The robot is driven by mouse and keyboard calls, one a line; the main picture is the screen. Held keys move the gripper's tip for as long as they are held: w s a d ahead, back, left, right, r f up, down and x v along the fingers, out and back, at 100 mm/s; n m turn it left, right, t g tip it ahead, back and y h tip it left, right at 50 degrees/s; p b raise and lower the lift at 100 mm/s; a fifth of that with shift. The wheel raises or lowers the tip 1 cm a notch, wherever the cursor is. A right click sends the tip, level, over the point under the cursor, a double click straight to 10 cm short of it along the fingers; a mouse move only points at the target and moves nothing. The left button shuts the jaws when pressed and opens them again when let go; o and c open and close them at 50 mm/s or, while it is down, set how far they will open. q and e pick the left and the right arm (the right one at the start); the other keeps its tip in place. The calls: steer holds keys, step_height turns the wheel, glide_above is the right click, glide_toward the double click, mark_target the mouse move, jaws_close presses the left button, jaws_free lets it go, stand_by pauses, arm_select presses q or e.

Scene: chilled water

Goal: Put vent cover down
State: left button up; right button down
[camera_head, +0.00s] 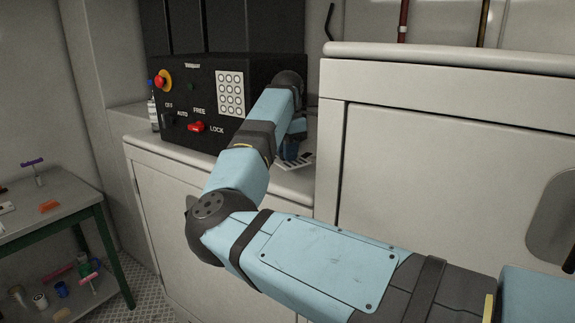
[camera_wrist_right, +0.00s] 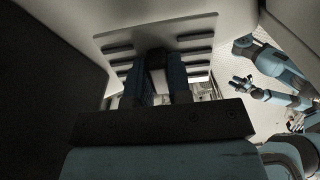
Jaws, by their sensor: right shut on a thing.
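The vent cover (camera_head: 297,163) is a pale plate with dark slots. In the head view it is at the counter's edge in front of the black control box, mostly hidden by my right arm. My right gripper (camera_head: 291,152) is shut on it. In the right wrist view the vent cover (camera_wrist_right: 188,32) is seen close up, with the two fingers (camera_wrist_right: 158,88) against it. I cannot tell whether it touches the counter. Another blue arm, apparently my left, shows at the right of the wrist view with its small gripper (camera_wrist_right: 240,84); its jaw state is unclear.
The black control box (camera_head: 212,103) with a red switch and red button stands on the white counter (camera_head: 280,182). A taller white cabinet (camera_head: 450,150) is close on the right. A bottle (camera_head: 152,108) stands left of the box. A green-legged workbench (camera_head: 60,207) holds small tools.

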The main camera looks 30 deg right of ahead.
mark_target(287, 177)
step_height(287, 177, down, 4)
steer(key=shift+s+f+p, duration=0.1)
steer(key=shift+p, duration=0.25)
steer(key=shift+f, duration=0.15)
steer(key=c, duration=1.1)
jaws_free()
steer(key=shift+o, duration=0.2)
steer(key=shift+r, duration=0.3)
step_height(287, 177, up, 12)
steer(key=shift+f+b, duration=0.1)
steer(key=shift+b, duration=0.75)
